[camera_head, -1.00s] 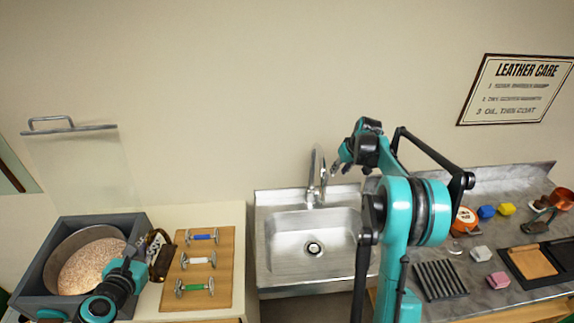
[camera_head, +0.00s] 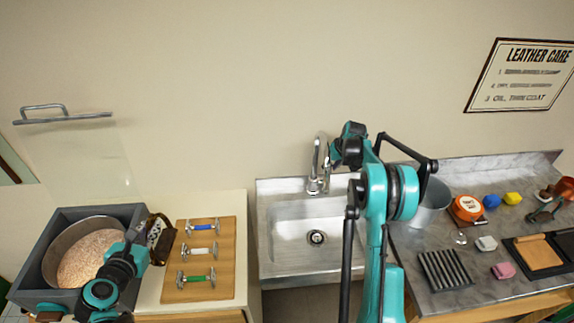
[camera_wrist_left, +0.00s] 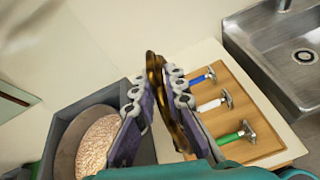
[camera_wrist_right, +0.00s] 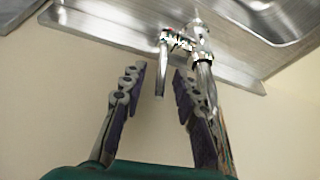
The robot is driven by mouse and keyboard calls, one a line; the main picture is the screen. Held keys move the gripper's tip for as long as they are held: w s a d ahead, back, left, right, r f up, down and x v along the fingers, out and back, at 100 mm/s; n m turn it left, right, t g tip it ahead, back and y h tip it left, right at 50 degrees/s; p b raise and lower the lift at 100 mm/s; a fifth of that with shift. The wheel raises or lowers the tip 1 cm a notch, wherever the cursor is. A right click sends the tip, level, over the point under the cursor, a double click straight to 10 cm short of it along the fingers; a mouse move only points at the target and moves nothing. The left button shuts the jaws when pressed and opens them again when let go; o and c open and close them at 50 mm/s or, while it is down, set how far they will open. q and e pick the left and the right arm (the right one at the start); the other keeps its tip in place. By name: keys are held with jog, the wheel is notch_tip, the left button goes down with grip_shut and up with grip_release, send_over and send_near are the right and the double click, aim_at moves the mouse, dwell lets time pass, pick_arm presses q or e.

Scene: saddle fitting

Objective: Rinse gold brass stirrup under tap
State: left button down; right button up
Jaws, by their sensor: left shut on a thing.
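My left gripper (camera_head: 153,236) is shut on the gold brass stirrup (camera_wrist_left: 154,64), at the right edge of the grey bin on the left. The stirrup is seen nearly edge-on in the left wrist view, partly hidden by the fingers. The chrome tap (camera_head: 316,168) stands at the back of the steel sink (camera_head: 284,246). My right gripper (camera_head: 338,152) is close to the tap, beside its top. In the right wrist view the fingers (camera_wrist_right: 155,88) are apart, with a slim chrome part of the tap (camera_wrist_right: 161,68) showing between them. No water flow is visible.
A grey bin (camera_head: 131,213) holds a round pan of grainy material. A wooden board (camera_head: 206,290) with several coloured-handled tools lies between bin and sink. A bucket (camera_head: 432,205), black rack (camera_head: 446,271) and small blocks stand on the right counter. The sink basin is empty.

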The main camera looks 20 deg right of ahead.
jog(key=shift+w+f, duration=0.1)
jog(key=shift+f, duration=0.1)
grip_shut()
pick_arm(q)
jog(key=shift+f+b, duration=0.6)
jog(key=shift+f, duration=0.05)
pick_arm(e)
jog(key=shift+s+a+f+t, duration=0.1)
jog(key=shift+s+t, duration=0.3)
pick_arm(q)
jog(key=shift+f, duration=0.2)
pick_arm(e)
jog(key=shift+s+a+t, duration=0.1)
jog(key=shift+s+t, duration=0.1)
jog(key=shift+t, duration=0.1)
